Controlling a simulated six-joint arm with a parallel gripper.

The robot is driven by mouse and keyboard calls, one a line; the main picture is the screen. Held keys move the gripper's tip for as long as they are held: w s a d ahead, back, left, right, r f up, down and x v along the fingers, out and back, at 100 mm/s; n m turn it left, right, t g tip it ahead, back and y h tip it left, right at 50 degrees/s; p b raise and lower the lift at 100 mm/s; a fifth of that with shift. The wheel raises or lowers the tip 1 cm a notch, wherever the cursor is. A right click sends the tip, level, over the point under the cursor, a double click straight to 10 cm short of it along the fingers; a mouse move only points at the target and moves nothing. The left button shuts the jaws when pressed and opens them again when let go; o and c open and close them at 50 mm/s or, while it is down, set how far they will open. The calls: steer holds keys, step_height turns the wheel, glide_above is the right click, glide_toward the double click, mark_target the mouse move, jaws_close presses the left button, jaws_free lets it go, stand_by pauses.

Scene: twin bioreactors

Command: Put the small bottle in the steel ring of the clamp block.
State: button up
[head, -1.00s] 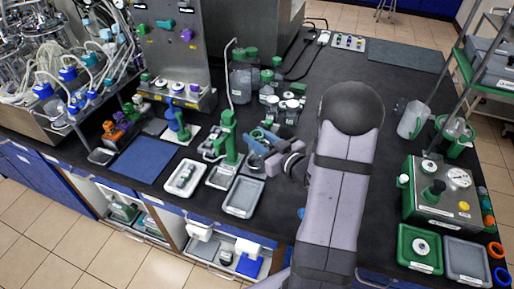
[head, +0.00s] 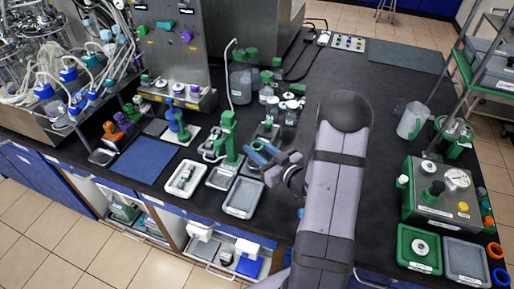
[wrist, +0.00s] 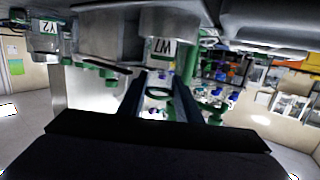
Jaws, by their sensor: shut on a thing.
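My gripper (head: 254,151) is at the centre of the head view, low over the bench, just right of a green stand. Its two blue-grey fingers also show in the wrist view (wrist: 160,82). They are shut on the small bottle, labelled and pale (wrist: 166,46), at the fingertips, with a green ring-shaped part between the fingers. In the head view the bottle is too small to make out. A small dark block with a pale top (head: 268,129) stands just behind the fingers; it may be the clamp block. I cannot make out its steel ring.
The green stand (head: 228,135) rises close left of the gripper. A grey tray (head: 243,197) lies in front, and a white tray (head: 184,178) lies further left. White-capped bottles (head: 290,106) stand behind. The bench right of my arm is clear up to the steel box (head: 440,195).

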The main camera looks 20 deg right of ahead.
steer(key=shift+f, duration=0.2)
steer(key=o, duration=1.1)
steer(key=shift+d+r, duration=0.1)
steer(key=shift+r, duration=0.1)
steer(key=shift+r, duration=0.15)
steer(key=b+v, duration=0.2)
steer(key=v, duration=1)
steer(key=shift+w+f, duration=0.1)
steer(key=shift+f, duration=0.15)
